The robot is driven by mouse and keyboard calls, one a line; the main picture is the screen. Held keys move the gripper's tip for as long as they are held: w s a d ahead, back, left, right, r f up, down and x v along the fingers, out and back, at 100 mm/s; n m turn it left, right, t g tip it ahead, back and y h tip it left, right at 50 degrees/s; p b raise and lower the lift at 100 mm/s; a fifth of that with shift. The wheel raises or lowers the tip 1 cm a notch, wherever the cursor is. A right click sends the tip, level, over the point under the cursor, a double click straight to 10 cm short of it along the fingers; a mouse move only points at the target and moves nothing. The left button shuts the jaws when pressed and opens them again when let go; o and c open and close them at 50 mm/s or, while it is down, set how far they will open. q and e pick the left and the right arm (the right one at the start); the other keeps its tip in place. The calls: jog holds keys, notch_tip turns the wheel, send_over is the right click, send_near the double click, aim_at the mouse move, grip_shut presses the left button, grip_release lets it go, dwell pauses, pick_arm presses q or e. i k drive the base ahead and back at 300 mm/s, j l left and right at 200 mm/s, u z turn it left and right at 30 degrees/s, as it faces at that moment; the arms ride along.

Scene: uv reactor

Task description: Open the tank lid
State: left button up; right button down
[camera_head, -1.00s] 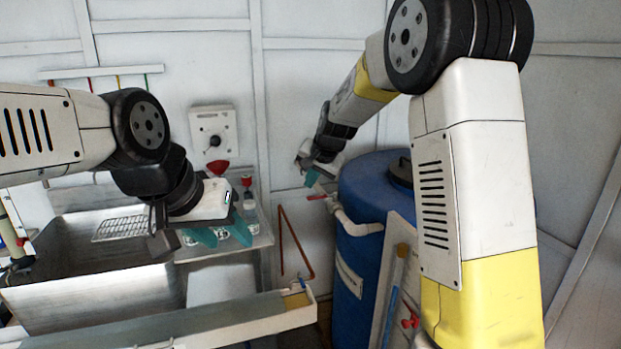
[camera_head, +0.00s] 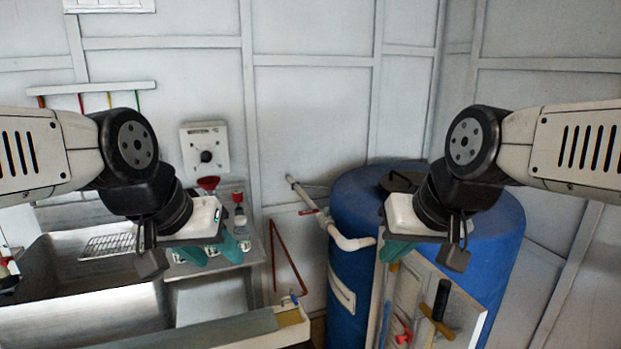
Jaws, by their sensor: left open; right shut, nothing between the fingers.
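The blue tank (camera_head: 348,205) stands right of centre. Its dark round lid (camera_head: 400,181) lies on the top and looks closed; my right gripper and wrist hide part of the lid and the tank's top. My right gripper (camera_head: 398,250) is shut and empty, with its teal fingers in front of the tank's upper wall. My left gripper (camera_head: 213,250) is open and empty, in front of the sink and shelf area, well left of the tank.
A white pipe (camera_head: 335,232) with a red-handled valve runs along the tank's left side. A board with tools (camera_head: 460,318) stands before the tank. A metal sink (camera_head: 85,275) and a trough (camera_head: 290,325) lie at left. A wall box (camera_head: 206,148) hangs behind.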

aim_at(400, 181)
jog(key=z, duration=0.85)
jog(key=i+j, duration=0.55)
